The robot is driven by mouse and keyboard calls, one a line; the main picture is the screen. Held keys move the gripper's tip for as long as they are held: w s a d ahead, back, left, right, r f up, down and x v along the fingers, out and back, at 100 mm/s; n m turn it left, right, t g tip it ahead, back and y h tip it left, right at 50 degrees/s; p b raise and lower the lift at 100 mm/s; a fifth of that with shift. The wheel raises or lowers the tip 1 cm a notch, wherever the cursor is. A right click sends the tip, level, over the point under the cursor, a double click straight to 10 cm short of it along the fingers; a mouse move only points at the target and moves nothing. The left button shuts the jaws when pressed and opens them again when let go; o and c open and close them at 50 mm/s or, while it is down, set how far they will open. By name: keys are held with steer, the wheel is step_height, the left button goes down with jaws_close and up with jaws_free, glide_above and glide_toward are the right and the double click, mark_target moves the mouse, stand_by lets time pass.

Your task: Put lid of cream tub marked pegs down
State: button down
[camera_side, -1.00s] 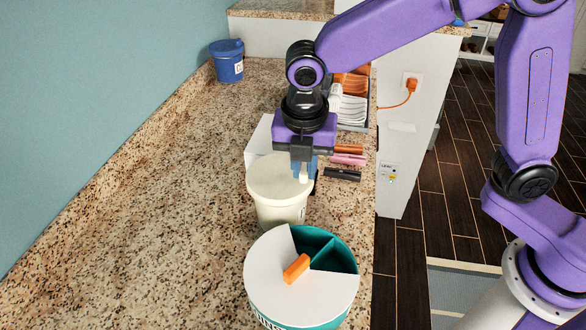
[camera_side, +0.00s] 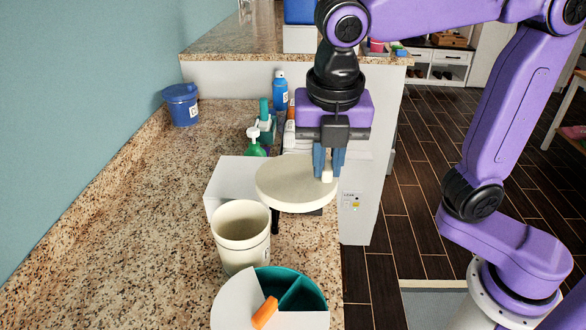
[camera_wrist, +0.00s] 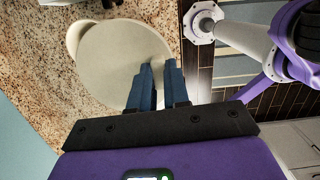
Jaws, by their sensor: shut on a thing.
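The cream lid (camera_side: 285,187) is a round pale disc, off its tub and held up in the air. My gripper (camera_side: 328,172) is shut on the small knob near its right edge. The lid looks roughly level. The cream tub (camera_side: 240,245) stands open on the counter, below and left of the lid; its hollow inside shows, but its marking cannot be read. In the wrist view the lid (camera_wrist: 112,65) lies beyond my fingers (camera_wrist: 159,88), and a pale curved rim, likely the tub (camera_wrist: 73,38), shows past its edge.
A teal tub (camera_side: 302,291) with a partly open white top and orange handle stands in front. A white box (camera_side: 225,187) is behind the cream tub. Bottles (camera_side: 256,145) and a blue tub (camera_side: 182,105) are farther back. The speckled counter's left side (camera_side: 130,230) is clear.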

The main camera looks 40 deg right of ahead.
steer(key=s+d+f+m+g, duration=0.1)
steer(key=s+d+f+m, duration=0.8)
steer(key=s, duration=0.3)
steer(key=shift+m+h, duration=0.3)
steer(key=w+a+f, duration=0.2)
steer(key=w+f, duration=0.1)
steer(key=w+a+f, duration=0.2)
steer(key=w+f, duration=0.1)
steer(key=w, duration=0.1)
steer(key=w+a+f, duration=0.3)
steer(key=w, duration=0.1)
steer(key=shift+w+f, duration=0.2)
steer(key=shift+f, duration=0.2)
steer(key=shift+w+a+f, duration=0.2)
steer(key=shift+w+f, duration=0.05)
steer(key=shift+f, duration=1.65)
steer(key=shift+f, duration=0.1)
steer(key=c, duration=1.1)
jaws_free()
